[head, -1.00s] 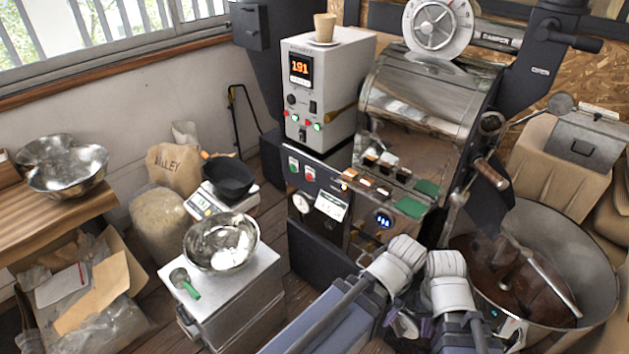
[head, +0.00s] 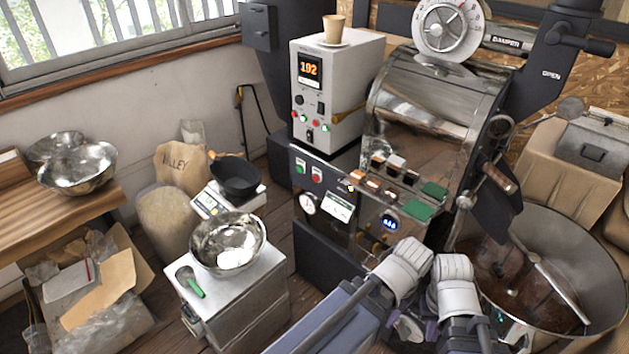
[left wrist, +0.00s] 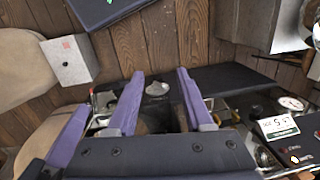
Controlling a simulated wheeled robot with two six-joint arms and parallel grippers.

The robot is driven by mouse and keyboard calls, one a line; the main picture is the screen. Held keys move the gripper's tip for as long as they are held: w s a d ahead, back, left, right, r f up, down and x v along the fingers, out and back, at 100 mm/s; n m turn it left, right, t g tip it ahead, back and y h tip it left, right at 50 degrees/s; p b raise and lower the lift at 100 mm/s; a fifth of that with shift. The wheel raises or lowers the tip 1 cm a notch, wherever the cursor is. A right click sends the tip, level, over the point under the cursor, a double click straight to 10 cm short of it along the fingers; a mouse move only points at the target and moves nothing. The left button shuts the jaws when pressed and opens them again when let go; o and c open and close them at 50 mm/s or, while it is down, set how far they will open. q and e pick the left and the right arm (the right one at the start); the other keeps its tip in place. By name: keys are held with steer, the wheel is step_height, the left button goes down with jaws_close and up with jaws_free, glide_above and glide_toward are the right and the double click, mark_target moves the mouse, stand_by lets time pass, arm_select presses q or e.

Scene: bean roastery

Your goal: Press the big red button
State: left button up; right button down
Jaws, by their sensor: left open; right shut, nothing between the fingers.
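A red button (head: 316,174) sits beside a green button (head: 300,166) on the dark front panel of the roaster (head: 415,125). Nothing touches it. My right gripper (head: 428,325) is low in the head view, by the roaster's lower front, mostly hidden by my own arm; it is shut and empty. My left gripper (left wrist: 160,76) shows in the left wrist view with its purple fingers apart and nothing between them. In the head view it is hidden behind my left arm. Both grippers are well apart from the red button.
A pale control box (head: 334,90) with small lights stands above the panel. A round cooling bin (head: 600,285) with beans is at the right. A steel bowl (head: 228,243) and a green-handled scoop (head: 191,283) are on a white cabinet (head: 243,297). Wooden floor lies between cabinet and roaster.

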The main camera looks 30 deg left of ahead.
arm_select(q)
jaws_close()
stand_by(1.4)
